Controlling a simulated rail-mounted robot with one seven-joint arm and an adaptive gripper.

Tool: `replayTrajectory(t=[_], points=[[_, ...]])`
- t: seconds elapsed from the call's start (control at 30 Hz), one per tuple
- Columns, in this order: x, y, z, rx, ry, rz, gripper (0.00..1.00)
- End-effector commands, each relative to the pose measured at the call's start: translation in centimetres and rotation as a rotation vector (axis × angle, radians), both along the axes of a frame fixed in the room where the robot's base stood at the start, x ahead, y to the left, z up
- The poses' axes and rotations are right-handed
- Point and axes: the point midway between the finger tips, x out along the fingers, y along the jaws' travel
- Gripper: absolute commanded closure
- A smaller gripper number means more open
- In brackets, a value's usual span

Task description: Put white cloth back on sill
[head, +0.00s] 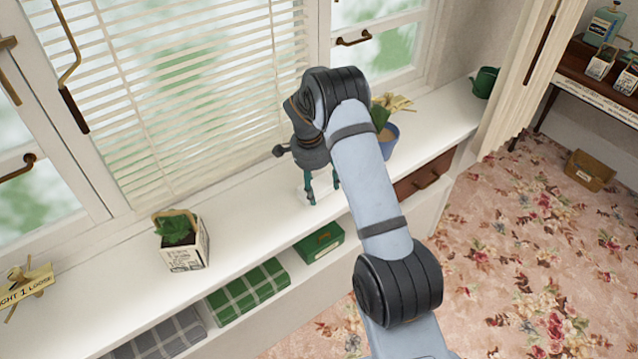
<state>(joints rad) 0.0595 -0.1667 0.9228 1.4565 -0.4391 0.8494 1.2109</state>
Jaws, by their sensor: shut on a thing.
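My gripper (323,190) points down at the white sill (262,203), with its teal fingertips at or just above the surface, right of the potted plant. A small pale shape, apparently the white cloth (302,192), shows at the fingers. It blends with the sill, so its outline is hard to make out. The gripper is shut on it. I cannot tell whether the cloth touches the sill. My arm hides part of the sill behind and to the right.
A potted plant (183,240) stands left on the sill, and a blue pot (388,140) stands right of my gripper. Blinds (190,80) hang behind. Below are folded plaid cloths (248,290), a green box (320,243) and a drawer (425,176).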

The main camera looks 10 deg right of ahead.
Motion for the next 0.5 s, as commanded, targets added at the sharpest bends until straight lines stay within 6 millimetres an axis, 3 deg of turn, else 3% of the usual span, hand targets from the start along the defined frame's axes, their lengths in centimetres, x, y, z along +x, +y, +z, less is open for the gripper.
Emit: replayTrajectory(t=[0.43,0.47,0.5], points=[[0.03,0.02,-0.77,0.001,-0.002,0.000,0.60],[0.03,0.01,-0.72,0.001,-0.002,0.000,0.39],[0.03,0.01,-0.61,0.001,-0.002,0.000,0.36]])
